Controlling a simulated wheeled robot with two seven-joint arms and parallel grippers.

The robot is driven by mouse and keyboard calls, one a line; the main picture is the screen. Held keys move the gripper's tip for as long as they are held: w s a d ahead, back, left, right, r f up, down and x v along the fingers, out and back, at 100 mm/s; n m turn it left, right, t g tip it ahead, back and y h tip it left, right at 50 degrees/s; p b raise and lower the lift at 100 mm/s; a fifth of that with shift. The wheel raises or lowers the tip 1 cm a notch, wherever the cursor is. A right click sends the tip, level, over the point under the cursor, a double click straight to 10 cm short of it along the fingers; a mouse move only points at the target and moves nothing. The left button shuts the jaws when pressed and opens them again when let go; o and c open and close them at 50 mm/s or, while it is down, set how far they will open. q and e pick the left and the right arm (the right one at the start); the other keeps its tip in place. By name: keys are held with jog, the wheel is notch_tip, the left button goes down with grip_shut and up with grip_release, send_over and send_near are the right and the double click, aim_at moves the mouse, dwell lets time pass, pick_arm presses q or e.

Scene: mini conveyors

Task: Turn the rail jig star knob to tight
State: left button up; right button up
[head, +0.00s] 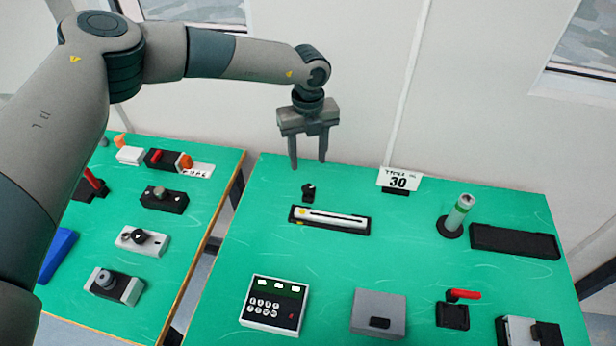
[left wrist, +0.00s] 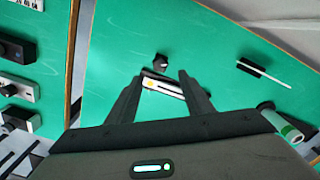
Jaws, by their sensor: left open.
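The rail jig (head: 345,223) is a black slotted base with a white bar and small yellow marks, lying on the right-hand green table. A small black knob (head: 308,192), apparently the star knob, stands just behind its left end. My left gripper (head: 308,167) points down, open and empty, above and slightly behind the knob in the head view, apart from it. In the left wrist view the knob (left wrist: 161,62) shows beyond the gap between the open fingers (left wrist: 159,77), and the jig (left wrist: 163,88) lies between them. The knob's exact turn setting is too small to read. My right gripper is out of view.
A "30" card (head: 399,180) and a green-and-white cylinder (head: 459,213) stand right of the jig. A keypad box (head: 273,306), a grey box (head: 378,312) and a red lever (head: 463,294) sit nearer. A gap separates the left table (head: 200,217). Green surface around the knob is clear.

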aim_at(308, 187)
pick_arm(q)
notch_tip(308, 187, down, 8)
jog(key=p, duration=0.3)
jog(key=shift+f, duration=0.95)
jog(key=c, duration=1.1)
